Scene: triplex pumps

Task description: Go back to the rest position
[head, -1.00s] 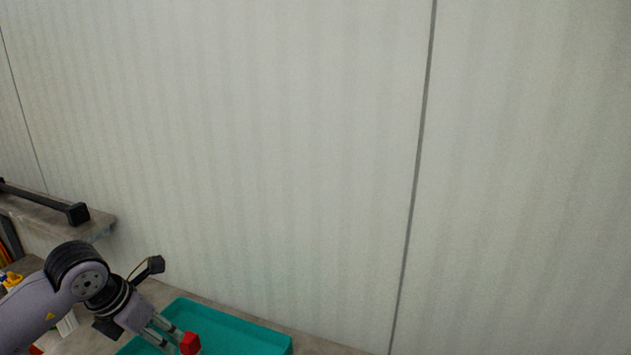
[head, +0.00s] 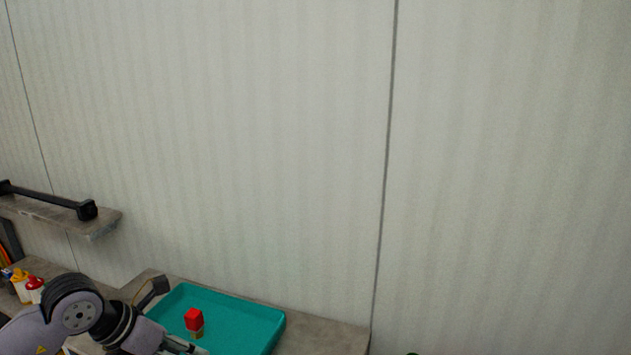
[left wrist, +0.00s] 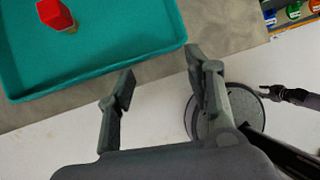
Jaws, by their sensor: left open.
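My left gripper (left wrist: 160,85) is open and empty in the left wrist view, with its fingers apart over the front edge of the bench. In the head view my left gripper (head: 190,347) is at the bottom left, partly cut off by the frame's lower edge. A red-topped part with a tan lower end (head: 194,320) stands in the teal tray (head: 250,313), apart from the gripper. The part (left wrist: 55,14) and the tray (left wrist: 110,75) also show at the upper left of the left wrist view.
The grey bench (head: 335,337) carries the tray. A shelf (head: 60,213) with a black bar (head: 50,200) is on the left wall. Bottles (head: 22,287) stand at the far left. White floor (left wrist: 60,145) lies in front of the bench.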

